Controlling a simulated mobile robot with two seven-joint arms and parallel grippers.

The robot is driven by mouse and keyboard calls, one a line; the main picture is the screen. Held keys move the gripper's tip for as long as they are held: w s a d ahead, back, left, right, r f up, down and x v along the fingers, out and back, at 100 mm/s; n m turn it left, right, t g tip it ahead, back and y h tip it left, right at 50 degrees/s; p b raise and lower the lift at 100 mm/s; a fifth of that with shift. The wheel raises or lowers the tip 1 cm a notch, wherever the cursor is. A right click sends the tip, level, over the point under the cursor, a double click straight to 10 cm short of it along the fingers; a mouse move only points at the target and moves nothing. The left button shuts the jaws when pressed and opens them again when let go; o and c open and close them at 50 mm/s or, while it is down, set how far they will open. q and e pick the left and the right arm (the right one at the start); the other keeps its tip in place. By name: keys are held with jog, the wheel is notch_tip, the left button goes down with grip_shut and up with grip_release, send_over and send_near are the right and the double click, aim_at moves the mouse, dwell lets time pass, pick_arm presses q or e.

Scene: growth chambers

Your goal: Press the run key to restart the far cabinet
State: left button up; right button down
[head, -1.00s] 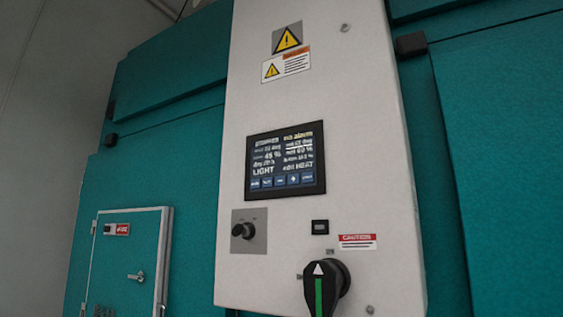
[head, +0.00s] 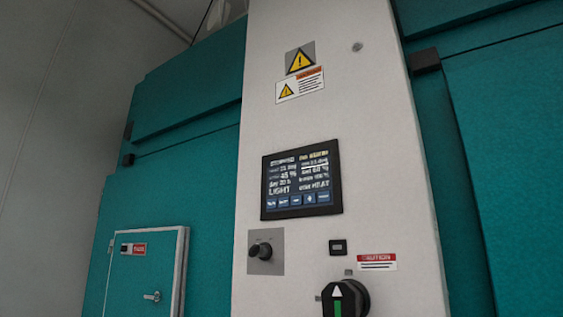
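The cabinet (head: 190,190) is teal, with a tall white control panel (head: 390,130) down its front. A dark touchscreen (head: 301,180) is set in the panel, lit with white text including the word LIGHT. A row of small blue keys (head: 297,200) runs along the bottom of the screen. Their labels are too small to read surely, so I cannot tell which is the run key. Neither of my grippers is in view.
Below the screen are a black selector knob (head: 260,251), a small black module (head: 338,247) and a large black rotary switch (head: 345,298) with a green stripe. A small teal door (head: 146,275) with a handle is at lower left. Warning labels (head: 300,88) sit above the screen.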

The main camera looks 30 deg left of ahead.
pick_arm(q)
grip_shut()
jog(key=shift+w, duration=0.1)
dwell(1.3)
